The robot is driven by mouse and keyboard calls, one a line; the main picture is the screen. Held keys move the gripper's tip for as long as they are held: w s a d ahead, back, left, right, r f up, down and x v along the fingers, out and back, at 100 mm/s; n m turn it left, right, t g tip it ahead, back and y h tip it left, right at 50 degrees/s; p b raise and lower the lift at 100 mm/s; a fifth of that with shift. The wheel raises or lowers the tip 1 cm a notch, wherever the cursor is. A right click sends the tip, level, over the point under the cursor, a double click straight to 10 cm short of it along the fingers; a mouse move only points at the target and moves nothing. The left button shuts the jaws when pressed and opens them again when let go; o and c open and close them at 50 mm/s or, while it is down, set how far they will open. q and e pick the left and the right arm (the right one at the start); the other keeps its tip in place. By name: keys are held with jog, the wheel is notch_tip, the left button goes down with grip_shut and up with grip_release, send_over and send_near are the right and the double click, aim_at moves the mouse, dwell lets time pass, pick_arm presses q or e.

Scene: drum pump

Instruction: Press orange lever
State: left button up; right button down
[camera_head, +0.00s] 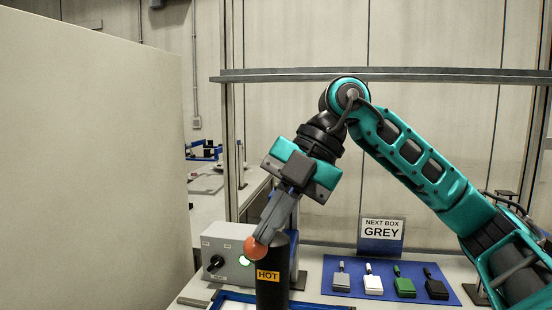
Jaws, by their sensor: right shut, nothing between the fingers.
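An orange round knob (255,248), which looks like the end of the orange lever, shows beside the top of a black cylinder (271,290) with a yellow HOT label. The rest of the lever is hidden or cannot be told apart. My right gripper (266,233) comes down from above with its grey fingers shut and empty. Its fingertips are at the knob in the picture; I cannot tell if they touch it. My left gripper is not in view.
A grey control box (222,257) with a black dial and a lit green button stands left of the cylinder. A blue mat (448,292) at right holds several coloured handled pieces. A sign reading GREY (382,232) stands behind it. A large pale panel (95,160) fills the left.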

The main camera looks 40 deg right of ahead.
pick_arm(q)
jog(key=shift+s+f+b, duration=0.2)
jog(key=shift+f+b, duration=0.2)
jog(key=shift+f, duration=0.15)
pick_arm(e)
jog(key=shift+s+f, duration=0.2)
jog(key=shift+f, duration=1.35)
